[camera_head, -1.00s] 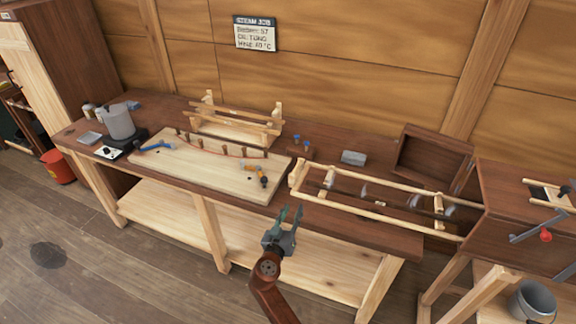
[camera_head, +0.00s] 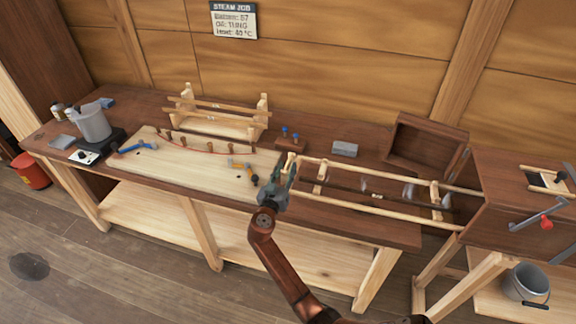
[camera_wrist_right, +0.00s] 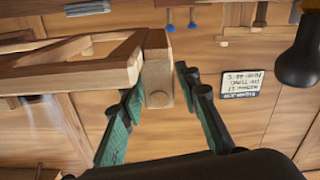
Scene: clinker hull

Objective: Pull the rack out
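The rack (camera_head: 372,211) is a long pale wooden frame with cross-pieces. It lies level between the bench and the dark wooden box (camera_head: 510,200) at the right, its right end at that box. My right gripper (camera_head: 279,172) is at the rack's left end in the head view and partly hides it. In the right wrist view, the green-padded fingers (camera_wrist_right: 160,98) are open, with the rack's wooden end block (camera_wrist_right: 158,78) between or just beyond their tips. I cannot tell whether they touch it. My left gripper is not in view.
The bench (camera_head: 330,228) holds a pale board (camera_head: 195,172) with tools, a wooden stand (camera_head: 215,125), a grey pot (camera_head: 93,124) and a grey block (camera_head: 345,149). An open dark frame (camera_head: 425,145) stands behind the rack. A bucket (camera_head: 527,284) sits below the box.

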